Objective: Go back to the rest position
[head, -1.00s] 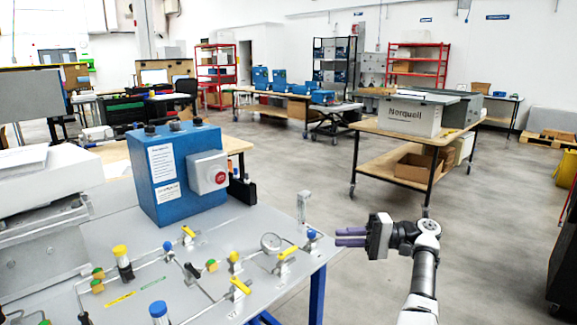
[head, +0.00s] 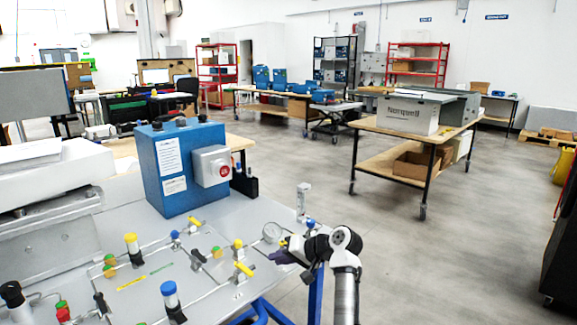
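My gripper (head: 280,257) is at the right edge of the grey panel table (head: 225,210), with its dark fingers pointing left. In the picture its fingers overlap the table edge, close to the round gauge (head: 272,232) and a yellow-handled valve (head: 243,269). I see nothing held in it. The fingers are small and seen from the side, so their gap is unclear. Whether they touch the table or the pipework cannot be told. Part of the valve beside the gauge is hidden behind the gripper.
A blue box with a red button (head: 183,165) stands on the panel table. Pipes with several coloured valves cover its front. A workbench with a Norquall-like labelled box (head: 408,114) stands behind right. Open floor (head: 400,255) lies right of the table; a dark cabinet (head: 563,245) is at the far right.

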